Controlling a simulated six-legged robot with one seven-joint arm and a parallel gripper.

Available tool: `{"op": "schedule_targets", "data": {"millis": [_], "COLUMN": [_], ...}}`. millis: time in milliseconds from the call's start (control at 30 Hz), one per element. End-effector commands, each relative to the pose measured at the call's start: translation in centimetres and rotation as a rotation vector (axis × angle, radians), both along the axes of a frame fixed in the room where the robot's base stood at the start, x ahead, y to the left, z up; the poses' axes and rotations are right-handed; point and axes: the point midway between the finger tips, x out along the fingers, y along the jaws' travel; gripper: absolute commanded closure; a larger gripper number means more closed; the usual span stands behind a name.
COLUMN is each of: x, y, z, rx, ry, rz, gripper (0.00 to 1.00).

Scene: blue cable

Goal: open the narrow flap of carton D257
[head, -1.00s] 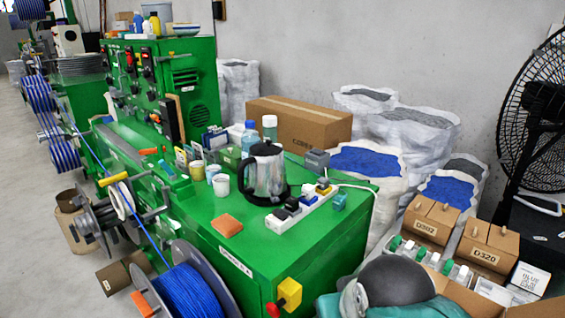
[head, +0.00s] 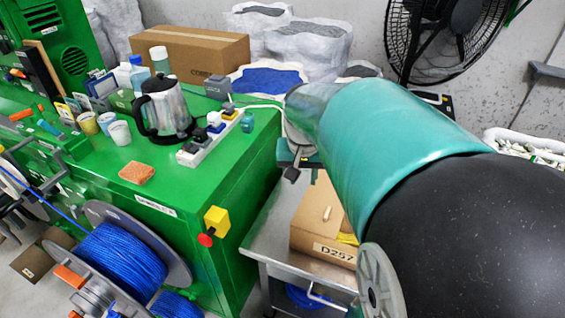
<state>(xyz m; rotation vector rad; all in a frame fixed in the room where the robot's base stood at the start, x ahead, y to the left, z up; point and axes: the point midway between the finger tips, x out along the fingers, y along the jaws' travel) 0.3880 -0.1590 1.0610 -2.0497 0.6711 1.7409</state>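Carton D257 (head: 306,236) is a brown cardboard box with a white label on its front. It sits on a grey metal cart in the lower middle of the head view. Its top looks mostly closed, with a small pale peg-like piece on it and something yellow at its right edge. My arm covers the carton's right and back parts, so I cannot make out the narrow flap. My gripper (head: 303,172) shows partly at the far end of my teal arm, above and behind the carton's visible top, apparently apart from it. Its fingers are too small and hidden to read.
The green machine (head: 235,165) stands left of the cart, bearing a kettle (head: 168,108) and a power strip (head: 205,142). The grey cart (head: 283,248) has a handle in front. A black fan (head: 440,40) stands behind. Blue cable reels (head: 125,258) are at lower left.

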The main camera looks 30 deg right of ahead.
Motion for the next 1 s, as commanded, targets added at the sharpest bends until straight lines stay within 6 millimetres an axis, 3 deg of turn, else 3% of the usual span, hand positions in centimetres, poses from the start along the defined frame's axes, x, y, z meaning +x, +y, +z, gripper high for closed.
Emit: {"op": "schedule_targets", "data": {"millis": [33, 200, 400, 667, 1000], "x": [0.3, 1.0, 0.9, 0.8, 0.8], "y": [-1.8, -7.1, -10.9, -11.5, -11.3], "z": [-1.0, -3.8, -6.2, -7.9, -14.3], "rx": [0.02, 0.08, 0.132, 0.142, 0.143], "ry": [0.022, 0.073, 0.102, 0.108, 0.109], "rz": [-0.05, -0.199, -0.308, -0.325, -0.324], "gripper": [0.67, 0.67, 0.67, 0.67, 0.67]}}
